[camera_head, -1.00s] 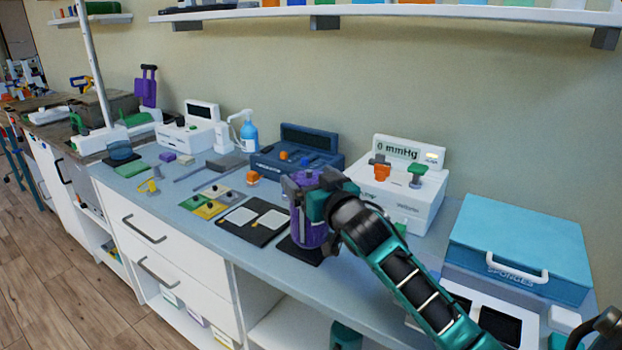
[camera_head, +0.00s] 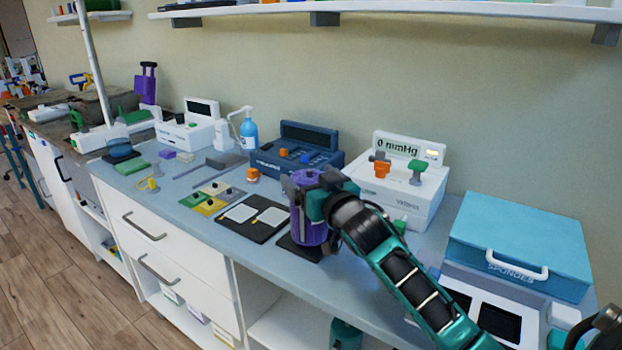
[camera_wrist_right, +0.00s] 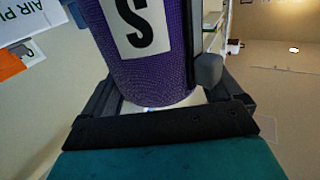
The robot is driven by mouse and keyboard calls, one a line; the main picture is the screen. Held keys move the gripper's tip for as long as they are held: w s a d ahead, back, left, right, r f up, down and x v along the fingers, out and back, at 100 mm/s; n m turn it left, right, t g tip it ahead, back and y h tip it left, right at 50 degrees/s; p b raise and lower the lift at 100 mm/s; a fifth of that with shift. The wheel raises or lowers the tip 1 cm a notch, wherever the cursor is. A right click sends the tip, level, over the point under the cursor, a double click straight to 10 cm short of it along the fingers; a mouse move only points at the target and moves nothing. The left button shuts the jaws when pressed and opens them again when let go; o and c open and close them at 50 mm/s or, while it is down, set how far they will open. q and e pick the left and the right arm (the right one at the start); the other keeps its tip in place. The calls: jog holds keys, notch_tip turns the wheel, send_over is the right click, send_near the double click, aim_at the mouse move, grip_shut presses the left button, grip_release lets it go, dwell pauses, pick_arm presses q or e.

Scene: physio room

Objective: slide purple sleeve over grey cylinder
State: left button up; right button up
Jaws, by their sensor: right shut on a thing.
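The purple sleeve (camera_head: 309,222) stands upright over a black mat (camera_head: 300,247) near the front edge of the counter. My right gripper (camera_head: 307,182) is shut on the sleeve near its top. In the right wrist view the sleeve (camera_wrist_right: 151,78) shows a white label with a black letter S, between the dark fingers. I cannot make out the grey cylinder; it may be hidden inside or behind the sleeve. Whether the sleeve touches the mat is hard to tell. My left gripper is not in view.
A white device reading 0 mmHg (camera_head: 399,205) stands behind right of the sleeve. A dark blue device (camera_head: 277,170) stands behind it. A black tray with white pads (camera_head: 240,229) lies just left. A blue SPONGES box (camera_head: 520,250) is at right. A shelf hangs above.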

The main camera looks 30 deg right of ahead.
dwell(0.4)
jog(key=o, duration=1.3)
jog(key=shift+f, duration=0.1)
jog(key=shift+s, duration=0.25)
jog(key=s+a, duration=0.1)
jog(key=s, duration=1.1)
jog(key=shift+s+a, duration=0.15)
jog(key=shift+a, duration=0.2)
